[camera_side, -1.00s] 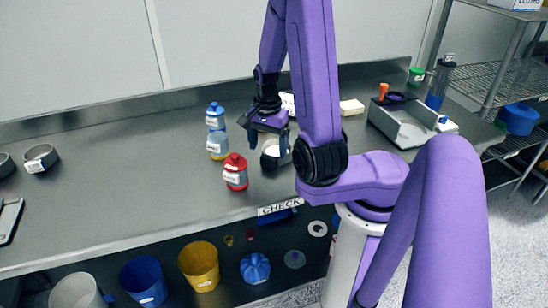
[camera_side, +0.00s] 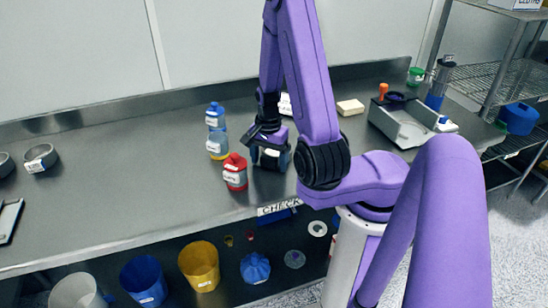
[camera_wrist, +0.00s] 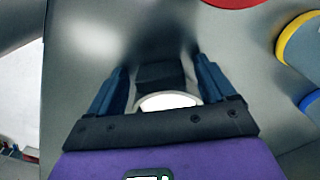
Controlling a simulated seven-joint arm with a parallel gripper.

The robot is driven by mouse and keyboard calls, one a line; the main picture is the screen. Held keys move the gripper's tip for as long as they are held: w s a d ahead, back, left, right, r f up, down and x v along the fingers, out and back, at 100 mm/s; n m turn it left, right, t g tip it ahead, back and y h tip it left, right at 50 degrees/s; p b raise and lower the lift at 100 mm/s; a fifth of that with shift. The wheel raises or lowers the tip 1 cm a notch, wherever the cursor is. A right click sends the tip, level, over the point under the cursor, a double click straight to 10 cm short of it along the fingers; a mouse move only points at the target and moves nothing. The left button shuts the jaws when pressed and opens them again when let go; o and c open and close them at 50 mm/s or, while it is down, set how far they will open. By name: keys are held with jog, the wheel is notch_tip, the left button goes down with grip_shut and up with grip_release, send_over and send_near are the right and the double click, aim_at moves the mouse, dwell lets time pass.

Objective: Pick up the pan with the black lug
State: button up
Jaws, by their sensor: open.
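The pan (camera_side: 268,162) stands on the steel bench, right of the red bottle, partly hidden behind my gripper in the side view. In the wrist view its pale curved rim and white inside (camera_wrist: 168,101) show just beyond my gripper's dark front edge. The black lug (camera_wrist: 160,75) shows between the two blue fingers. My gripper (camera_wrist: 161,68) is open, with a finger on each side of the lug. Gaps show between fingers and lug. My gripper is low over the pan in the side view (camera_side: 268,143). Whether the fingers touch the pan is hidden.
The red bottle (camera_side: 235,173) stands close left of my gripper. Blue-and-yellow bottles (camera_side: 217,146) stand behind it. A scale-like device (camera_side: 400,124) and a pale block (camera_side: 350,107) are to the right. The bench's front edge, with a CHECK label (camera_side: 279,207), is near.

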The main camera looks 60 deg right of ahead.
jog(key=c, duration=1.2)
jog(key=shift+r, duration=0.1)
